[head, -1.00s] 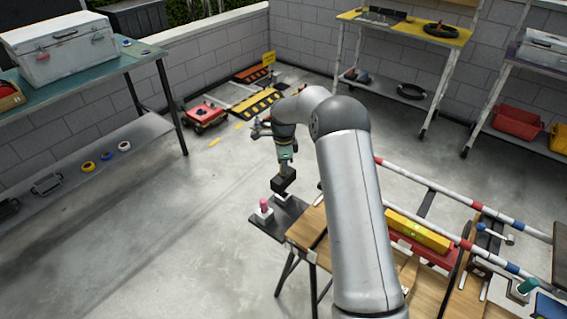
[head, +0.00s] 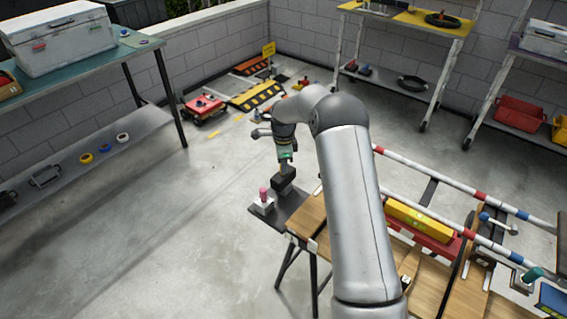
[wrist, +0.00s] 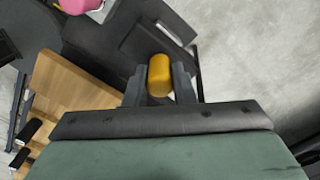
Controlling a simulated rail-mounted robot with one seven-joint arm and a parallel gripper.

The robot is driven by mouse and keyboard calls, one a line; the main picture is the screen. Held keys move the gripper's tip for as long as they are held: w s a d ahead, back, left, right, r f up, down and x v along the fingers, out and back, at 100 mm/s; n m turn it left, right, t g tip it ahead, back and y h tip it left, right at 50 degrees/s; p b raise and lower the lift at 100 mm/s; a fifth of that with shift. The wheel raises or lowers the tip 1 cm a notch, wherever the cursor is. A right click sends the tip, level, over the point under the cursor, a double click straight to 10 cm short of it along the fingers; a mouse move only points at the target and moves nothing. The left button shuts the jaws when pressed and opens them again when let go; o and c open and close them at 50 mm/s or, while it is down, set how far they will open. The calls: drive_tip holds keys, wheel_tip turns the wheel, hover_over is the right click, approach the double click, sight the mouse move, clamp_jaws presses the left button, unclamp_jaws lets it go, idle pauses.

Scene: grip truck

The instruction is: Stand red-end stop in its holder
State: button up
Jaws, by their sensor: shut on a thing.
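My gripper (head: 283,184) is low over the dark tray at the end of the wooden bench in the head view. In the wrist view my gripper (wrist: 159,88) is shut on a yellow-orange cylinder (wrist: 159,72), seen end-on between the two dark fingers. I cannot tell whether a red end is on its hidden side. A pinkish-red knob (head: 264,193) stands upright on a white block (head: 263,207) just left of my gripper. The knob also shows at the top left of the wrist view (wrist: 78,5). What lies directly under the fingers is hidden in the head view.
The dark tray (head: 291,219) extends from the wooden bench (head: 309,226). The concrete floor left of the tray is clear.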

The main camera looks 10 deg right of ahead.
drive_tip(key=shift+f, duration=0.1)
drive_tip(key=o, duration=1)
drive_tip(key=shift+o, duration=0.2)
wheel_tip(320, 180, up, 18)
drive_tip(key=shift+f+b, duration=0.25)
drive_tip(key=shift+b, duration=0.15)
